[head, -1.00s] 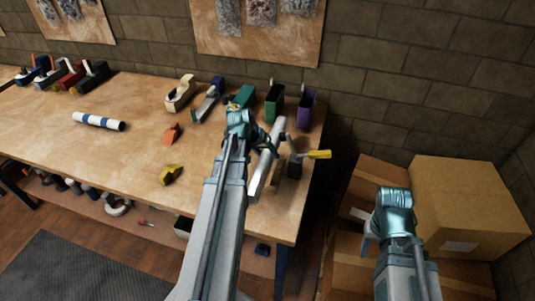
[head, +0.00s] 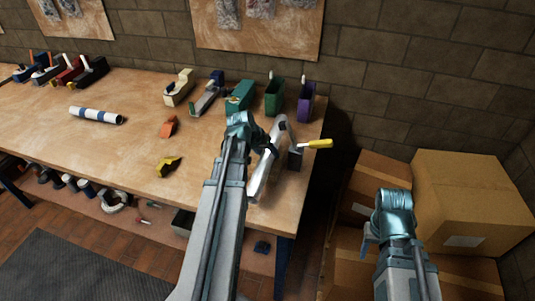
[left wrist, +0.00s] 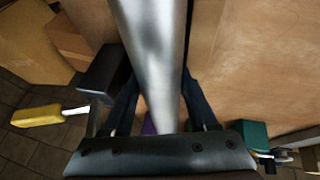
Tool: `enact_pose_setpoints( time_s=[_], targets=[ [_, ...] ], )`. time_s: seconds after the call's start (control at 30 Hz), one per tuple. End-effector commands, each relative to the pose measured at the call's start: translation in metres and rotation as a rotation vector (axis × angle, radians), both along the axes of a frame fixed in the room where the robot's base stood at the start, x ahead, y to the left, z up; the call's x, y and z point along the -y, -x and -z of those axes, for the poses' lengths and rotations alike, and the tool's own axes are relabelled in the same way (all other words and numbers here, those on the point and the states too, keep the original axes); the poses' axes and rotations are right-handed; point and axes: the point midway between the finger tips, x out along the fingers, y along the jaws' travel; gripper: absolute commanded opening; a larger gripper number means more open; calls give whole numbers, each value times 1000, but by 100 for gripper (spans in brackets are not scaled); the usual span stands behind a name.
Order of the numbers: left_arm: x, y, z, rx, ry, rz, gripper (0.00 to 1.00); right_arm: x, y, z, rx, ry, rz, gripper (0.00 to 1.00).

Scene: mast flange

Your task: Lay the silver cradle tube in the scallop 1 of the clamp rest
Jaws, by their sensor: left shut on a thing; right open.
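The silver cradle tube (left wrist: 155,50) fills the upper middle of the left wrist view, running between my left gripper's dark fingers. In the head view the tube (head: 259,180) slants over the right end of the workbench (head: 215,150), partly behind my left arm. My left gripper (head: 266,147) is shut on it. A dark block (head: 295,158) stands just right of the tube; it also shows in the left wrist view (left wrist: 103,72). I cannot make out the clamp rest's scallops or whether the tube touches it. My right gripper (head: 368,243) is open and empty, near the cardboard boxes.
A yellow-handled tool (head: 318,144) sticks out beside the dark block. Teal (head: 240,95), green (head: 274,98) and purple (head: 305,103) holders stand along the back edge. A blue-and-white striped tube (head: 97,115) lies left. Cardboard boxes (head: 470,200) stand right. The bench's left middle is mostly clear.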

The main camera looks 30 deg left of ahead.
Motion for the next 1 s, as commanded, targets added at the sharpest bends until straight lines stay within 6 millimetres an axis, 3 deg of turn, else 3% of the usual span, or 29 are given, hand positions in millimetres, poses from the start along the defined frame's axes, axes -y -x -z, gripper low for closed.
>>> enact_pose_setpoints(
  time_s=[0.03, 0.13, 0.17, 0.33, 0.57, 1.0],
  targets=[
    [3, 9, 12, -43, 6, 5, 0, 0, 0, 7, 0, 0, 0, 50],
    [3, 10, 12, -43, 6, 5, 0, 0, 0, 8, 0, 0, 0, 50],
    [3, 10, 12, -43, 6, 5, 64, 0, 0, 8, 0, 0, 0, 50],
    [3, 10, 13, -43, 6, 5, 94, 0, 0, 9, 0, 0, 0, 50],
    [2, 20, -9, -39, 5, 2, 94, 0, 0, -13, 0, 0, 0, 50],
    [-4, 53, -85, -7, -2, 0, 94, 1, 1, -86, 0, 0, 0, 50]
  ],
)
